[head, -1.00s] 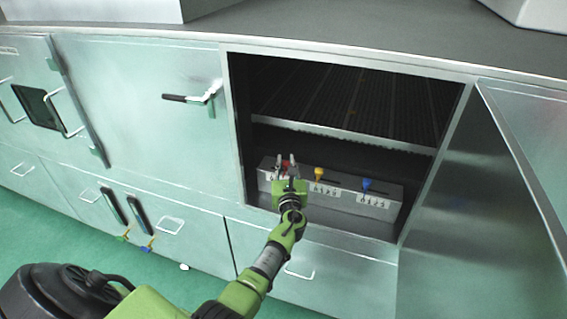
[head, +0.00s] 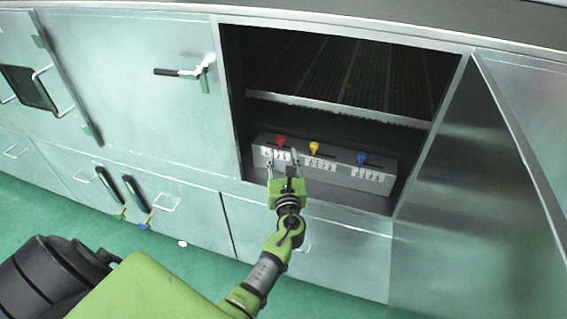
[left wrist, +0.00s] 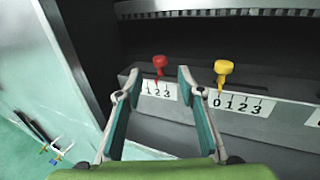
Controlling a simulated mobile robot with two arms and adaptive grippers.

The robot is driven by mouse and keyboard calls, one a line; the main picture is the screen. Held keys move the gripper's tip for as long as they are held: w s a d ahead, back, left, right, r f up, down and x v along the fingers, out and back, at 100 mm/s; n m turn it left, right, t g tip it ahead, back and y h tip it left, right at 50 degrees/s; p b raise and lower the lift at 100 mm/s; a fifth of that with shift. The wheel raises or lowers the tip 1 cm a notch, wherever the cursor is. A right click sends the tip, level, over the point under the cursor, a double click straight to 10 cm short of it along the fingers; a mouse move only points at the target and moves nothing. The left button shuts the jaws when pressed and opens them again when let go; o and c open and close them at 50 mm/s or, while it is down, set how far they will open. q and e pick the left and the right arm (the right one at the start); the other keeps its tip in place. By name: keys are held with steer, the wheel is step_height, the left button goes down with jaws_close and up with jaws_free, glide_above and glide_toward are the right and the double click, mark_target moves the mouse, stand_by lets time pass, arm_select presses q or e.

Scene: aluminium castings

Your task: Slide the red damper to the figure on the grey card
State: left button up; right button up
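The red damper (head: 281,141) is a small knob at the left end of a grey slotted box inside the open cabinet. In the left wrist view it (left wrist: 159,64) stands upright above its number label (left wrist: 160,91), its stem near the 2; the 0 is hidden. My left gripper (head: 281,157) is open, its fingers in front of the red damper, to either side of it in the left wrist view (left wrist: 158,76). It seems apart from the knob. I cannot make out a grey card in these frames. My right gripper is not in view.
A yellow damper (head: 314,148) and a blue damper (head: 361,158) stand to the right on the same box (head: 385,180). A ribbed shelf (head: 340,110) lies above. The cabinet door (head: 520,190) stands open at the right.

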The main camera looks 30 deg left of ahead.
arm_select(q)
steer(key=shift+v, duration=1.35)
